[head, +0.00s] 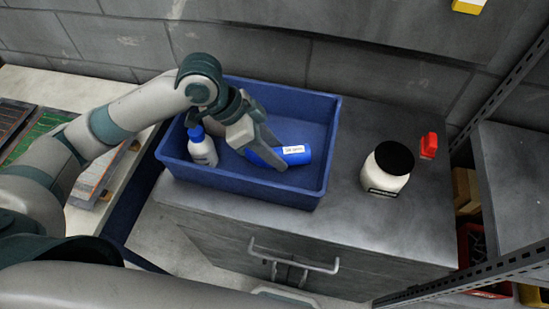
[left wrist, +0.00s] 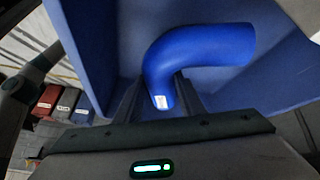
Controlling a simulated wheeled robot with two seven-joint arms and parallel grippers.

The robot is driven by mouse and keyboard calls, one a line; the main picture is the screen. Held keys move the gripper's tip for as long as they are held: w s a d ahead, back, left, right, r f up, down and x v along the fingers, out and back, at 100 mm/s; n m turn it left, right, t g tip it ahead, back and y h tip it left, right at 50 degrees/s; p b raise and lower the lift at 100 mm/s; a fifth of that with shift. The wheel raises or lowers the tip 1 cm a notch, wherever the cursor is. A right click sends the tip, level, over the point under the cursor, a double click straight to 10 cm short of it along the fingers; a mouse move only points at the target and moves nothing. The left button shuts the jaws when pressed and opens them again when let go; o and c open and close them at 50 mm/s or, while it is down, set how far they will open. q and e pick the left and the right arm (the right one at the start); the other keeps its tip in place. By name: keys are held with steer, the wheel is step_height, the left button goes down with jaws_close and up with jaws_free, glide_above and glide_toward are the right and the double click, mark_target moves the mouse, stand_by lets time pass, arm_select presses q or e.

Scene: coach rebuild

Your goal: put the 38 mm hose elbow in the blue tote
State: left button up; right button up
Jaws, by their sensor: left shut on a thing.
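The blue hose elbow (head: 265,156) has a white label on one end and is inside the blue tote (head: 250,197), near its middle. My left gripper (head: 262,152) reaches down into the tote and is shut on the elbow. In the left wrist view the elbow (left wrist: 190,58) bends to the right, with one leg between my two fingers (left wrist: 160,98). The tote (left wrist: 92,45) walls surround it there. I cannot tell whether the elbow touches the tote floor. My right gripper is not in view.
A white bottle with a blue cap (head: 202,149) stands in the tote's left part. The tote rests on a grey cabinet (head: 350,225). A white jar with a black lid (head: 387,168) and a red object (head: 429,146) stand to its right. A metal shelf frame (head: 490,120) bounds the right.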

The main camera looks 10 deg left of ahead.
arm_select(q)
step_height(320, 180, down, 3)
steer(key=shift+f+p, duration=0.15)
steer(key=shift+p, duration=0.15)
steer(key=shift+f, duration=0.2)
steer(key=o, duration=1.1)
steer(key=shift+o, duration=0.2)
steer(key=b+v, duration=0.1)
steer(key=v, duration=1.1)
steer(key=shift+b, duration=0.35)
steer(key=shift+r, duration=0.15)
